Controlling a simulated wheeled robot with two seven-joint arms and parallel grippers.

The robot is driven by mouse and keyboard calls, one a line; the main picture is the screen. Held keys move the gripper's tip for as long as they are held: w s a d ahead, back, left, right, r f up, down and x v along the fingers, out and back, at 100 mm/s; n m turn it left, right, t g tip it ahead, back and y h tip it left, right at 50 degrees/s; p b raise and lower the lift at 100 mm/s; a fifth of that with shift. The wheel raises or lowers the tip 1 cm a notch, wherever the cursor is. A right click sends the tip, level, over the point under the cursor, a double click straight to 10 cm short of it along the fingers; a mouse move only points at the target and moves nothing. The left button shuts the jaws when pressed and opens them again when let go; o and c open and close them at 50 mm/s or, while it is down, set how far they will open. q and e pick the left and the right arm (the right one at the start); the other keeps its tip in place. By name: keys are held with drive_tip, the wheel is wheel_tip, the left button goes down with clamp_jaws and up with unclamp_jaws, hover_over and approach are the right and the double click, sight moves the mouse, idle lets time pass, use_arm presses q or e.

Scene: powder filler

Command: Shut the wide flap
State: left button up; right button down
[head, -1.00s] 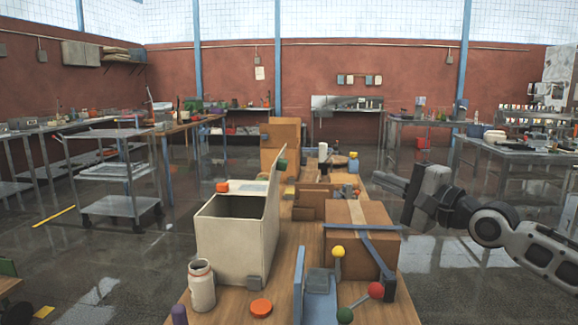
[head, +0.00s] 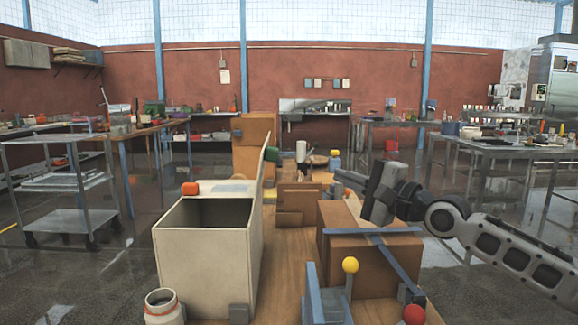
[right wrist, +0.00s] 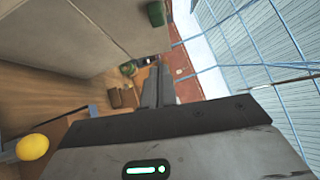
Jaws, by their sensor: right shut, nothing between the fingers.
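The cream box (head: 205,250) stands open-topped on the wooden bench in the head view, its inside dark. The wide flap (head: 262,190) stands nearly upright along the box's right side, seen almost edge-on. A dark green knob (head: 271,155) is on its right face near the top. In the right wrist view the flap seems to be the large beige surface (right wrist: 75,35), with the green knob (right wrist: 156,13) near the top. My right gripper (head: 342,178) is shut and empty, right of the flap and apart from it. Its fingers (right wrist: 158,86) show in the wrist view. My left gripper is out of view.
A brown carton (head: 350,262) with blue strips stands below my right gripper.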

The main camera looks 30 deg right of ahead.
use_arm(q)
drive_tip(key=p, duration=0.2)
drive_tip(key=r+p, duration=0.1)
drive_tip(key=p, duration=0.1)
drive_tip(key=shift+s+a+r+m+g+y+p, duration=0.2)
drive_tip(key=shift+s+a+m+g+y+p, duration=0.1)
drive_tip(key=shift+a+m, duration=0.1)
use_arm(e)
drive_tip(key=s+a+x, duration=0.1)
drive_tip(key=a+x, duration=0.1)
drive_tip(key=x, duration=1)
drive_tip(key=shift+w+a+r, duration=0.2)
drive_tip(key=shift+a+r, duration=0.05)
drive_tip(key=shift+a, duration=0.2)
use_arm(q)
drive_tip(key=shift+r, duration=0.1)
